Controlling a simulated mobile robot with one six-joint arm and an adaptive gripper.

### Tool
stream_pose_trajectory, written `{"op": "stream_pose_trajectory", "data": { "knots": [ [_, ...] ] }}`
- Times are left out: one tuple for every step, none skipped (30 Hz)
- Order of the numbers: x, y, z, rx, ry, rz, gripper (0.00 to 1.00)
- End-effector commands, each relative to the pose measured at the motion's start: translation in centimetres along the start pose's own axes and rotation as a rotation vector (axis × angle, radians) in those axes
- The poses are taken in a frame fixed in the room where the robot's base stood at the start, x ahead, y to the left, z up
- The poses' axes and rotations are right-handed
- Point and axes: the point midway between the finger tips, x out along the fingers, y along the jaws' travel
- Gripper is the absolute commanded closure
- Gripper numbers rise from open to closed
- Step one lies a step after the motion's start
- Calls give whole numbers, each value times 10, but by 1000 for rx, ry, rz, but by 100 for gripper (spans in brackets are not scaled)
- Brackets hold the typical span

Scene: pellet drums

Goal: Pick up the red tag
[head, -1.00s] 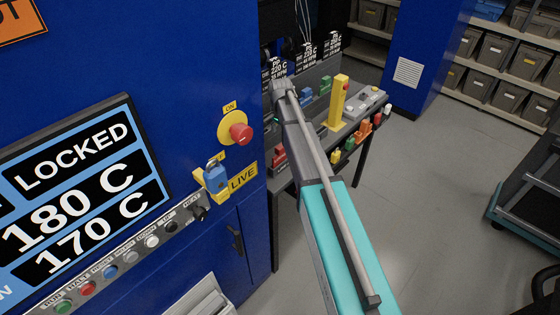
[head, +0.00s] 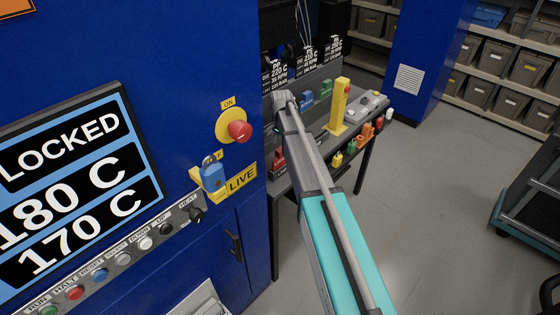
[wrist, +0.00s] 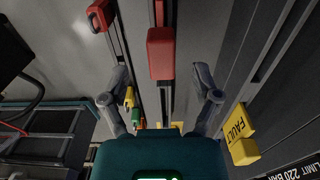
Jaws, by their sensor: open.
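A red block-shaped piece (wrist: 160,52), which may be the red tag, shows in the wrist view, centred beyond and between my fingers. A second red piece (wrist: 100,16) lies up and left of it on a dark rail. In the head view a red piece (head: 278,160) sits at the bench's left end, beside the blue machine and partly hidden by my arm. My gripper's fingers are hidden there behind my arm. I cannot tell whether either finger touches anything.
The blue machine (head: 150,50) stands at the left with a red stop button (head: 240,131) and blue padlock (head: 212,173). The bench carries a yellow post (head: 341,105) and several coloured pieces along its front edge. A yellow FAULT label (wrist: 238,122) is at right.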

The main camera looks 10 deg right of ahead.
Motion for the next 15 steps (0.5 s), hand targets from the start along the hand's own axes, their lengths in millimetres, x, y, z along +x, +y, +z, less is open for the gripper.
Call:
{"op": "stream_pose_trajectory", "data": {
  "knots": [
    [0, 0, 0, 0, 0, 0, 20],
    [1, 0, 0, 0, 0, 0, 20],
    [2, 0, 0, 0, 0, 0, 20],
    [3, 0, 0, 0, 0, 0, 20],
    [4, 0, -1, 0, 0, 0, 20],
    [6, 0, -1, 0, 0, 0, 20],
    [7, 0, -1, 1, 0, 0, 20],
    [9, 0, -2, 1, 0, 0, 20],
    [12, 0, -2, 1, 0, 0, 20],
    [14, 0, -2, 1, 0, 0, 20],
    [16, 0, -3, 1, 0, 0, 20],
    [19, 0, -3, 1, 0, 0, 20],
    [22, 0, -4, 1, 0, 0, 20],
    [24, 0, -4, 1, 0, 0, 20],
    [28, 0, -5, 1, 0, 0, 20]
  ]
}}
